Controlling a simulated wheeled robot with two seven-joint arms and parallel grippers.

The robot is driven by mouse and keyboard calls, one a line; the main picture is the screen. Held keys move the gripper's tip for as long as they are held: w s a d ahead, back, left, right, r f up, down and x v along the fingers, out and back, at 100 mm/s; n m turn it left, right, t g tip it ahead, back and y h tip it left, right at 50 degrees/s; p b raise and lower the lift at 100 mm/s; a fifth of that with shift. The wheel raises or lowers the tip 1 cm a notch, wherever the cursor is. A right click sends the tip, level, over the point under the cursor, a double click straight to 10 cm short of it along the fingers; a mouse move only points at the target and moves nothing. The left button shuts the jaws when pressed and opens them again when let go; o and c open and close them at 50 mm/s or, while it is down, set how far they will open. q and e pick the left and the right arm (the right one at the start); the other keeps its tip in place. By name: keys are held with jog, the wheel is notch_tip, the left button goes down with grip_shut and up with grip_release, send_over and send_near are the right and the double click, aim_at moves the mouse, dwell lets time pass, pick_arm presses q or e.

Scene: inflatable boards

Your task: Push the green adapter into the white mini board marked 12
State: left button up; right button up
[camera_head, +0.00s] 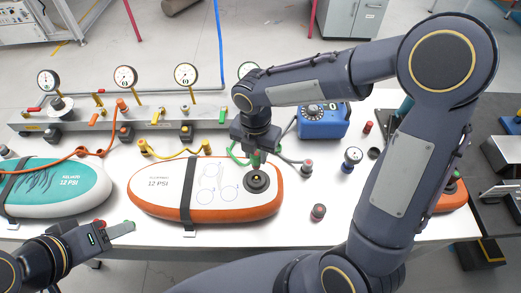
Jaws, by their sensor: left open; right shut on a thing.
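The white board (150,197) with an orange rim lies on the white table, printed "12 PSI". A dark strap (187,200) crosses it, and blue outlines are drawn on its top. A round black valve (249,188) sits near its right end. My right gripper (257,150) points down above the valve, shut on the green adapter (256,160). My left gripper (118,227) is open and empty, low at the front left, clear of the board.
A teal board (85,185), also marked 12 PSI, lies at left. Behind stands a manifold (150,118) with several gauges and coloured hoses. My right arm hides part of the table.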

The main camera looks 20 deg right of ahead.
jog(key=b, duration=0.4)
send_over(256, 177)
jog(key=shift+f, duration=2.95)
jog(key=shift+f+b, duration=0.95)
jog(key=shift+f, duration=0.45)
jog(key=o, duration=1.1)
jog(key=shift+c, duration=0.2)
jog(key=shift+r, duration=0.15)
notch_tip(256, 177, up, 8)
jog(key=shift+f, duration=0.15)
